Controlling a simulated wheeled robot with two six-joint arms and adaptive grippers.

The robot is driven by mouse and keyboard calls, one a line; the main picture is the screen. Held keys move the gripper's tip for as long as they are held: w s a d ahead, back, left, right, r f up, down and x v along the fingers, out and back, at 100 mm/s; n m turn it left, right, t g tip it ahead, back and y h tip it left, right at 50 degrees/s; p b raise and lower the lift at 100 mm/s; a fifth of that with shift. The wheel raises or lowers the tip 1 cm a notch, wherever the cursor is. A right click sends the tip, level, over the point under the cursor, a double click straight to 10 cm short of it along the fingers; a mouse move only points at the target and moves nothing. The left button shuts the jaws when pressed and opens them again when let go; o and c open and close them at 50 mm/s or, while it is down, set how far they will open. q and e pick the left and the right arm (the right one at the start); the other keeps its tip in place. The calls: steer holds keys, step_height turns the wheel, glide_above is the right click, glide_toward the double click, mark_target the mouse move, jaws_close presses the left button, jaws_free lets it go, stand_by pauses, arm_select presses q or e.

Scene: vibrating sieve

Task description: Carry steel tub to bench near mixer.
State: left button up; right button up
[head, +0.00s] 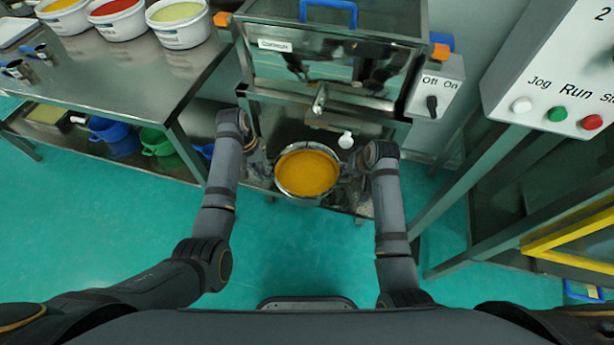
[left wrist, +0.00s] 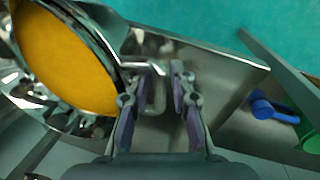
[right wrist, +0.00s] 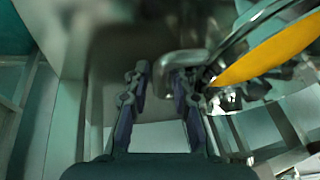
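The steel tub (head: 307,173), round and filled with orange-yellow material, sits low at the front of the sieve stand, under the outlet. It also shows in the left wrist view (left wrist: 108,35) and the right wrist view (right wrist: 222,58). My left gripper (head: 262,166) is at the tub's left side. Its fingers (left wrist: 152,82) are apart, with a bent metal handle between them. My right gripper (head: 350,170) is at the right side. Its fingers (right wrist: 158,80) are apart, with the other handle close to one finger. Neither gripper visibly clamps its handle. The mixer is not clearly identifiable.
A steel bench (head: 120,85) at the left carries several white buckets of coloured material, including a red one (head: 118,18). Blue and green containers (head: 157,141) sit on its lower shelf. The sieve machine (head: 325,60) stands above the tub. A control panel (head: 560,75) is at the right.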

arm_select(q)
steer(key=shift+c, duration=0.4)
arm_select(e)
steer(key=shift+c, duration=0.4)
arm_select(q)
jaws_close()
arm_select(e)
jaws_close()
arm_select(q)
steer(key=shift+w+r, duration=0.1)
